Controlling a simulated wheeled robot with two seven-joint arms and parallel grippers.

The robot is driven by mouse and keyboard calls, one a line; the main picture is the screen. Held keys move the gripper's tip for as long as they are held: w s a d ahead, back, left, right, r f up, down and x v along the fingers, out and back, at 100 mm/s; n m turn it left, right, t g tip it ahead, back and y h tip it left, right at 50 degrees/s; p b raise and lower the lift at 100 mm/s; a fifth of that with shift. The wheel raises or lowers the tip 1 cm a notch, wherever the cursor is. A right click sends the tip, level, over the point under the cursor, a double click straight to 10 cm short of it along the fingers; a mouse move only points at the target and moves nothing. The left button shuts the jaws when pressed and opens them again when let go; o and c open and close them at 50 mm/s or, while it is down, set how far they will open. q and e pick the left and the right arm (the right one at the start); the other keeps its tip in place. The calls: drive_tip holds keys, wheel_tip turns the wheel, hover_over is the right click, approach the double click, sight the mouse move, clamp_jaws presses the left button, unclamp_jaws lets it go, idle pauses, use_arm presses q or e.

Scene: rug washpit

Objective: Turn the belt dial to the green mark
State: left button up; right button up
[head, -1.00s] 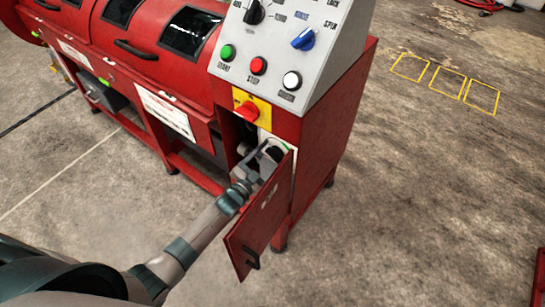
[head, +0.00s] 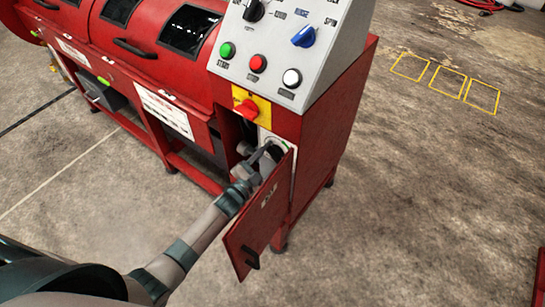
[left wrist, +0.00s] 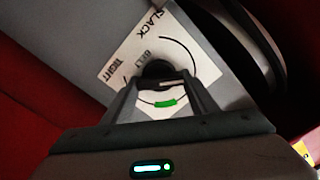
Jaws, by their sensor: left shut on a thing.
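The belt dial (left wrist: 157,70) is a dark round knob on a white plate (left wrist: 120,72) lettered SLACK, BELT and TIGHT, with a curved line around it. The green mark (left wrist: 166,102) lies on that curve, just below the knob in the left wrist view. My left gripper (left wrist: 160,84) is shut on the knob, one finger on each side. The fingers hide part of the knob, and I cannot tell exactly where its pointer stands. In the head view my left gripper (head: 266,163) reaches behind the open red door, which partly hides it and the dial. My right gripper is out of view.
The open red door (head: 257,222) hangs from the red cabinet (head: 325,135), close beside my left wrist. Above is a sloped panel (head: 270,45) with buttons and knobs, and a red switch on a yellow plate (head: 257,108).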

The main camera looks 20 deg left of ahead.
use_arm(q)
drive_tip(key=shift+f+m+b, duration=0.15)
drive_tip(key=shift+m+b, duration=0.15)
drive_tip(key=shift+m, duration=1.1)
drive_tip(key=m+b, duration=0.1)
drive_tip(key=m, duration=0.1)
drive_tip(key=m+b, duration=0.1)
drive_tip(key=m, duration=0.1)
drive_tip(key=m+b, duration=0.1)
drive_tip(key=m, duration=0.2)
drive_tip(key=shift+s+f, duration=0.1)
drive_tip(key=shift+f, duration=0.15)
drive_tip(key=m+b, duration=0.3)
drive_tip(key=m, duration=0.3)
drive_tip(key=shift+f+m, duration=0.1)
drive_tip(key=shift+m, duration=0.2)
drive_tip(key=shift+m+b, duration=0.45)
drive_tip(key=shift+m, duration=0.05)
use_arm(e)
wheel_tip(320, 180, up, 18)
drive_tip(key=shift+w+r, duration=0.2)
use_arm(q)
drive_tip(key=o, duration=1)
drive_tip(key=shift+o, duration=0.2)
